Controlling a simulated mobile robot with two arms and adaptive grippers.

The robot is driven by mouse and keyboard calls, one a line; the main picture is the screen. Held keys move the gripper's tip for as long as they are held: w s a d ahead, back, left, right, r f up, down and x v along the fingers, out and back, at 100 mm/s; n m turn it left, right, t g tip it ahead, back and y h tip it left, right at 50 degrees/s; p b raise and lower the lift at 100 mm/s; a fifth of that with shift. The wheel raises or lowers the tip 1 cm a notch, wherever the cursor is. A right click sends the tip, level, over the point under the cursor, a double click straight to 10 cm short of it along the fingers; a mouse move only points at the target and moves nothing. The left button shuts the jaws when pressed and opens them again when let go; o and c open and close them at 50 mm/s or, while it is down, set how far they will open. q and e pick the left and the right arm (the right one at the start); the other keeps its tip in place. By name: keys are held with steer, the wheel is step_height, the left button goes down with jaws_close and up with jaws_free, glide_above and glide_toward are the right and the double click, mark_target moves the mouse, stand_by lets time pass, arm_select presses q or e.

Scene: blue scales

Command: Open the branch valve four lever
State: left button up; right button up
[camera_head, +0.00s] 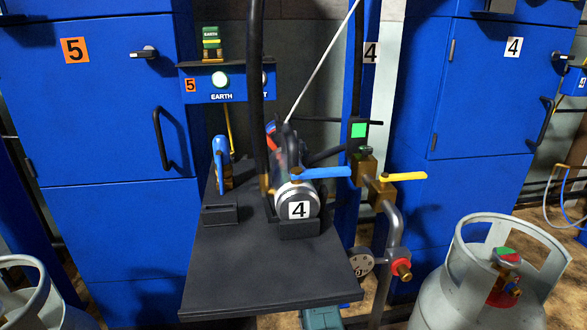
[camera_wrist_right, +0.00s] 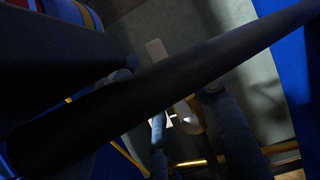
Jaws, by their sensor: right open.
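A blue lever (camera_head: 320,172) and a yellow lever (camera_head: 403,176) sit side by side on brass valve bodies on the pipework right of the black stand, both roughly level. The blue one reaches left, close to the ringed part marked 4; the yellow one reaches right. I see no label telling which is branch valve four. My right gripper (camera_wrist_right: 188,105) shows only as two dim, finger-like shapes, spread apart, in the dark right wrist view; I see nothing held between them. A thick black bar crosses in front. Neither gripper can be made out in the head view.
A black platform (camera_head: 260,270) carries the part marked 4 (camera_head: 298,210). Black hoses hang above it. A grey gas cylinder (camera_head: 455,290) stands at the lower right and a gauge (camera_head: 361,262) sits below the valves. Blue cabinets (camera_head: 95,120) stand behind.

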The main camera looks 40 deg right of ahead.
steer(key=v, duration=0.9)
steer(key=shift+s+a, duration=0.15)
steer(key=shift+s, duration=0.05)
steer(key=shift+f, duration=0.1)
